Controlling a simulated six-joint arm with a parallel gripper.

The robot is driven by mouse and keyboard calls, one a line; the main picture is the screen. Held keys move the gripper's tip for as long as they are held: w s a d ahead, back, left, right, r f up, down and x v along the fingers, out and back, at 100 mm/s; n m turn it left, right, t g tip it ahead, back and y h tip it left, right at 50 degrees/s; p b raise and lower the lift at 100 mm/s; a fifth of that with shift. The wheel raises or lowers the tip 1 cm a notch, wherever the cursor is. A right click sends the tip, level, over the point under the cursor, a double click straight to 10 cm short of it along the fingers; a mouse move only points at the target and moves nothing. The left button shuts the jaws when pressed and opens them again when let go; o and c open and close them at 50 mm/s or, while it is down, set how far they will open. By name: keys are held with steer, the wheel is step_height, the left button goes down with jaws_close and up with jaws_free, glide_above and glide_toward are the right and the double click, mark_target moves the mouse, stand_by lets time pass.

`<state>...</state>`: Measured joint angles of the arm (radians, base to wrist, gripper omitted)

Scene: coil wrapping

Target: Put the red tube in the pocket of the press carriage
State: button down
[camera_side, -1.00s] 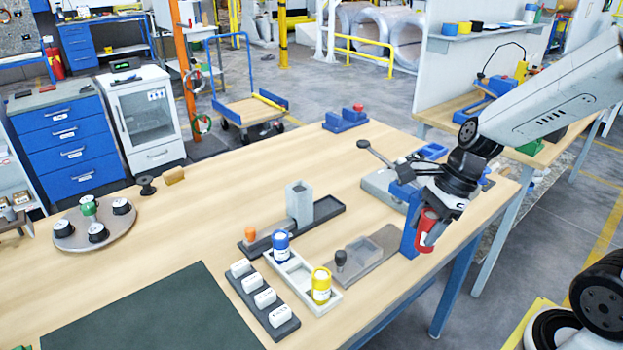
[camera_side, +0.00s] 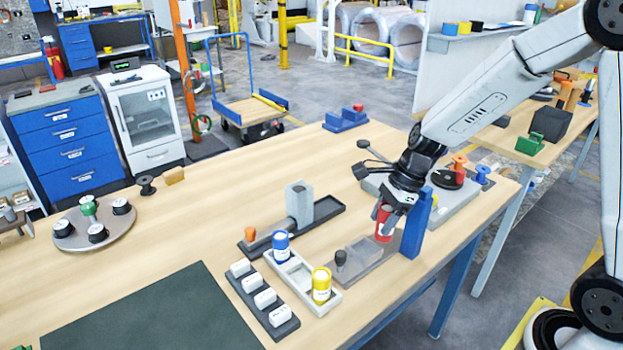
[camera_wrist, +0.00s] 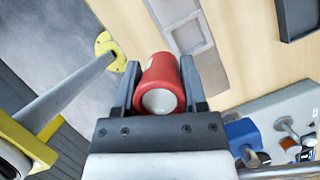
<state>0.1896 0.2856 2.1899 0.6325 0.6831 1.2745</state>
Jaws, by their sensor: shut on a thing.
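My gripper (camera_side: 391,207) is shut on the red tube (camera_side: 384,222), which hangs nearly upright, slightly tilted. The wrist view shows the red tube (camera_wrist: 161,83) between both fingers, its pale round end facing the camera. The tube is in front of a blue upright post (camera_side: 416,224), near the right end of a grey plate. On that plate is a low pale grey block with a square pocket (camera_side: 362,249) and a black knob (camera_side: 340,259); this looks like the press carriage. The pocket appears empty, to the left of and below the tube. The exact height gap cannot be told.
A pale tray (camera_side: 290,268) with a blue tube (camera_side: 281,246) and a yellow tube (camera_side: 321,285) stands left of the plate. A dark track (camera_side: 330,209) with a grey tower (camera_side: 299,203) lies behind. A grey base (camera_side: 440,205) with spools is right of the post.

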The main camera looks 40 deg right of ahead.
steer(key=shift+w+f, duration=1.05)
steer(key=shift+f, duration=0.25)
steer(key=shift+w+f, duration=1.05)
steer(key=shift+f, duration=0.2)
steer(key=shift+w+f, duration=0.15)
steer(key=shift+f, duration=0.1)
steer(key=shift+w+f, duration=0.1)
steer(key=shift+f, duration=1.45)
steer(key=shift+f, duration=0.2)
steer(key=shift+c, duration=0.7)
jaws_free()
steer(key=shift+r, duration=0.2)
steer(key=v, duration=1.2)
